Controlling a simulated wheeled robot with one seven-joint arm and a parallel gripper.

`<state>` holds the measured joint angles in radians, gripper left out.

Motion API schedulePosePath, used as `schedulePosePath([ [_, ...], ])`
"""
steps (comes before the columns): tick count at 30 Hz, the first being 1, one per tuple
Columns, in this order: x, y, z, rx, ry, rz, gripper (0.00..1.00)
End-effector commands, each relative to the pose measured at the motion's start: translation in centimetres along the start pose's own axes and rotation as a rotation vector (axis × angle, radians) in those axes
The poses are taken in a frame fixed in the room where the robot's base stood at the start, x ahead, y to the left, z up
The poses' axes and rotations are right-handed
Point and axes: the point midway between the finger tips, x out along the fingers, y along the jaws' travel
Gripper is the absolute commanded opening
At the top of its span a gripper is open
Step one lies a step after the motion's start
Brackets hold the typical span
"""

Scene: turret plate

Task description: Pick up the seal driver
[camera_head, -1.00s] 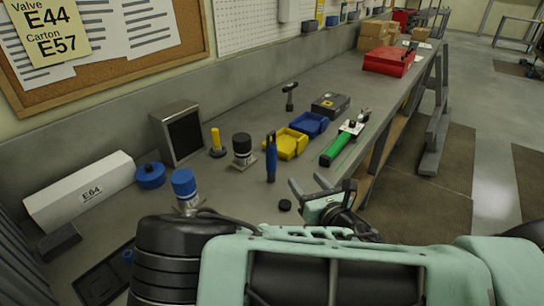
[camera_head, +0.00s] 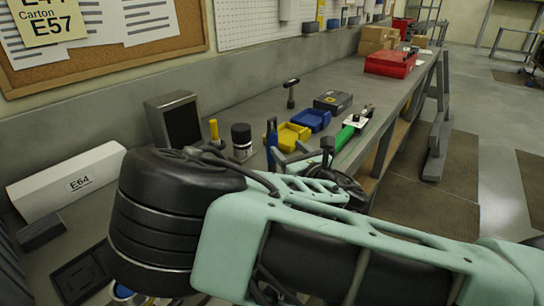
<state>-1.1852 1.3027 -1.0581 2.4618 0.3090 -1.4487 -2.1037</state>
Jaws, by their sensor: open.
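I cannot tell for sure which thing is the seal driver. The likeliest is the upright yellow handle (camera_head: 214,130) on a dark round foot, on the bench in front of the grey box; its foot is now mostly hidden by my arm. My gripper (camera_head: 303,153) is open and empty above the bench's front side, to the right of the yellow handle and apart from it. A blue upright tool (camera_head: 271,138) stands just left of my gripper, its lower part hidden.
A black-capped cylinder (camera_head: 241,139) stands between the yellow handle and the blue tool. Behind are a yellow bin (camera_head: 291,134), a blue bin (camera_head: 312,120) and a black hammer-like tool (camera_head: 291,92). A white E64 carton (camera_head: 68,182) lies left.

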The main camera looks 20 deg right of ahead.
Motion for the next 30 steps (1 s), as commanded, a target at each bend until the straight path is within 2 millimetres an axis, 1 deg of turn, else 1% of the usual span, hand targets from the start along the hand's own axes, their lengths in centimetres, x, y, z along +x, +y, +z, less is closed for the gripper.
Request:
schedulePosePath([
  [1, 1.1, 0.0, 0.5, 0.001, 0.0, 0.0, 0.57],
  [3, 2.2, 0.0, 0.4, 0.001, 0.001, 0.0, 0.57],
  [6, 3.3, 0.0, 0.3, 0.0, 0.002, 0.0, 0.57],
  [11, 4.2, 0.0, 0.3, -0.001, 0.002, 0.0, 0.57],
  [13, 4.9, 0.1, 0.5, 0.001, 0.002, 0.0, 0.57],
  [17, 6.9, 0.3, 0.8, 0.001, 0.001, 0.0, 0.57],
  [21, 8.6, 0.4, 0.5, 0.0, 0.002, 0.0, 0.57],
  [24, 9.1, 0.4, 0.4, 0.0, 0.002, -0.001, 0.57],
  [30, 9.1, 0.4, 0.3, -0.001, 0.002, -0.001, 0.57],
])
